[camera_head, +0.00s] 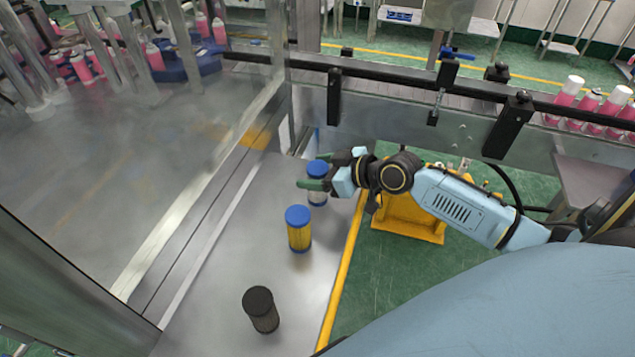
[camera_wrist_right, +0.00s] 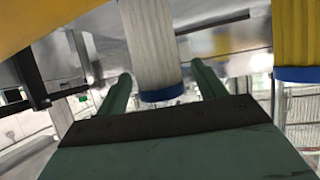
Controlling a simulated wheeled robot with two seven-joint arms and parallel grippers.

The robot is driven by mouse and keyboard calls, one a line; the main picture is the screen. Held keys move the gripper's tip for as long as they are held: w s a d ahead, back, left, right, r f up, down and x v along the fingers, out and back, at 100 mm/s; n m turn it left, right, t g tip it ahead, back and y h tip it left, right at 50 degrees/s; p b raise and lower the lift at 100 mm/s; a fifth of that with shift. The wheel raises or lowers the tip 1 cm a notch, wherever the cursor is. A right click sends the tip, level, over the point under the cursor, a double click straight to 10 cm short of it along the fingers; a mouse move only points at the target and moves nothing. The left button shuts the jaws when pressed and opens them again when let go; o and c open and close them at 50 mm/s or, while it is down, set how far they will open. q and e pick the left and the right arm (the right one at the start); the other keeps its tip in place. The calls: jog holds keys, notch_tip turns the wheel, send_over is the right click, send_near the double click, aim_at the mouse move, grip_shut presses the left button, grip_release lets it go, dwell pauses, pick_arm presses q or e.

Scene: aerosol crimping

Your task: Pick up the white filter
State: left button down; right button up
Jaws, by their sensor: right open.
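The white filter (camera_head: 317,196) with a blue cap stands upright on the grey metal table (camera_head: 218,285), at its far end. My right gripper (camera_head: 318,171) reaches in from the right at cap height, its green fingers apart on either side of the filter. The right wrist view, tilted over, shows the white filter (camera_wrist_right: 150,45) between the two open fingers (camera_wrist_right: 162,78), with gaps visible beside it. The fingers do not look closed on it. My left gripper is not in view.
A yellow filter (camera_head: 299,236) with blue caps stands nearer on the table, also in the wrist view (camera_wrist_right: 297,35). A dark filter (camera_head: 262,312) stands nearest. A glass panel (camera_head: 130,150) borders the left; a conveyor rail (camera_head: 400,83) runs behind. Pink bottles (camera_head: 567,98) are at right.

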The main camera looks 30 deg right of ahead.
jog(key=shift+c, duration=0.2)
jog(key=c, duration=1)
jog(key=shift+c, duration=0.2)
